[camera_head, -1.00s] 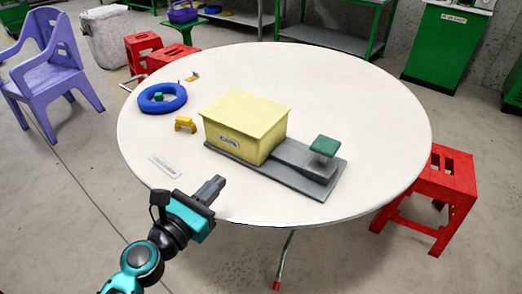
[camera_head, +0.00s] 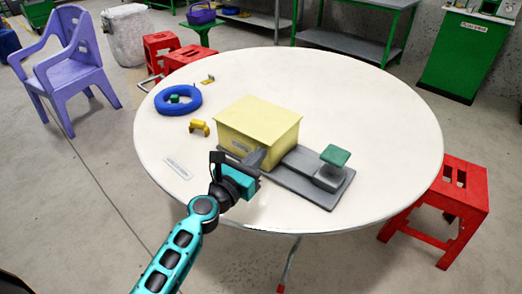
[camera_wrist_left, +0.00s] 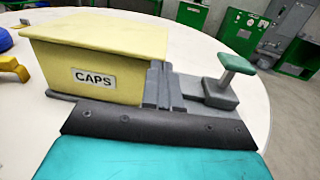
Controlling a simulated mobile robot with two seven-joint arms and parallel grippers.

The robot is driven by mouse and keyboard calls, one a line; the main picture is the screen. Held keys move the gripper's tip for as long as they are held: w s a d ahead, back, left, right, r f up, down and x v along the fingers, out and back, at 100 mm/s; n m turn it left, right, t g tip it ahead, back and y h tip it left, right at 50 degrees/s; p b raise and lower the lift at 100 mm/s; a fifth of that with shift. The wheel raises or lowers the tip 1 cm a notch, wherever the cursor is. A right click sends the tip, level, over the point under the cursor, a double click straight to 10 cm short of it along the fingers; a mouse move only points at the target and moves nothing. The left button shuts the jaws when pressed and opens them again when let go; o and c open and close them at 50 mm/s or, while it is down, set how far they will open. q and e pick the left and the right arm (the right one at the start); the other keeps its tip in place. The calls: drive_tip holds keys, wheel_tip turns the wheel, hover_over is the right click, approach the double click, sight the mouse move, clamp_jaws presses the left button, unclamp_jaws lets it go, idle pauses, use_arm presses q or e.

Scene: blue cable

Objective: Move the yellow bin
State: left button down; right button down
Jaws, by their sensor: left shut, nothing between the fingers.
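The yellow bin (camera_head: 262,118) is a pale yellow box with a flat top, standing on a grey base plate (camera_head: 297,187) on the round table. Its front label reads "CAPS" in the left wrist view, where the bin (camera_wrist_left: 115,60) fills the left side. My left gripper (camera_head: 257,158) is shut and empty, with its fingers at the bin's front. In the left wrist view the fingers (camera_wrist_left: 163,85) show just right of the label side; I cannot tell whether they touch the bin. My right gripper is not in view.
A grey block with a green pad (camera_head: 335,156) is right of the bin on the plate. A blue cable coil (camera_head: 178,100), yellow piece (camera_head: 199,127) and label strip (camera_head: 178,168) lie left on the white table (camera_head: 390,110). The table's right side is clear.

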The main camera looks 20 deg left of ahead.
use_arm(q)
drive_tip(key=shift+w+d, duration=0.15)
drive_tip(key=shift+w, duration=0.8)
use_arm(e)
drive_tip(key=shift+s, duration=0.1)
